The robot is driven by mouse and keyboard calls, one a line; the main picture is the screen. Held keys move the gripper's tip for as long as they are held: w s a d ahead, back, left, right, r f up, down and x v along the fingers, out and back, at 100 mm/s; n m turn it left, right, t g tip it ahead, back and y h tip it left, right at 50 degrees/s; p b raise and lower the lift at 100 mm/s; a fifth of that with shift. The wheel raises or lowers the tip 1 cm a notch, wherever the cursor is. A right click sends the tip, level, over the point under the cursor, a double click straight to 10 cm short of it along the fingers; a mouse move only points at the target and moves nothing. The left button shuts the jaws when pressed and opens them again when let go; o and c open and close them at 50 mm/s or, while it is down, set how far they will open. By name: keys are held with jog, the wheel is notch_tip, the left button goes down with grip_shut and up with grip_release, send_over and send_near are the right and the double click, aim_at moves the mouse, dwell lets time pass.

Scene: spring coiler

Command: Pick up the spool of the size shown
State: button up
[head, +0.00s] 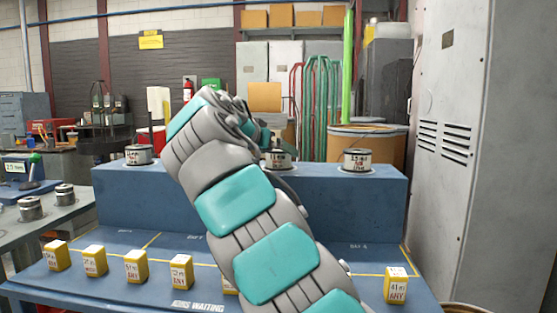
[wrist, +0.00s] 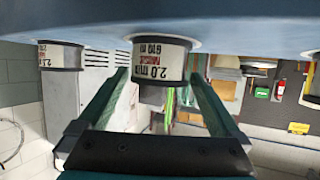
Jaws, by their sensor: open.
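Three metal spools with white labels stand on the raised blue ledge: left (head: 138,154), middle (head: 278,159) and right (head: 358,160). The middle spool, partly hidden by my arm in the head view, appears upside down in the wrist view (wrist: 160,58), labelled 2.0 mm. The right spool (wrist: 61,56) seems to read 2.5 mm. A small display (head: 16,168) at far left seems to show 2.5, hard to read. My gripper (wrist: 158,80) is open and empty, its fingers on either side of the 2.0 mm spool in that view; contact cannot be told.
Several yellow blocks (head: 136,266) marked ANY stand along the lower front of the blue bench (head: 130,208). Two spools (head: 30,208) sit on the left side table. A tall grey cabinet (head: 470,150) stands close on the right.

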jog(key=shift+x, duration=1.1)
grip_shut()
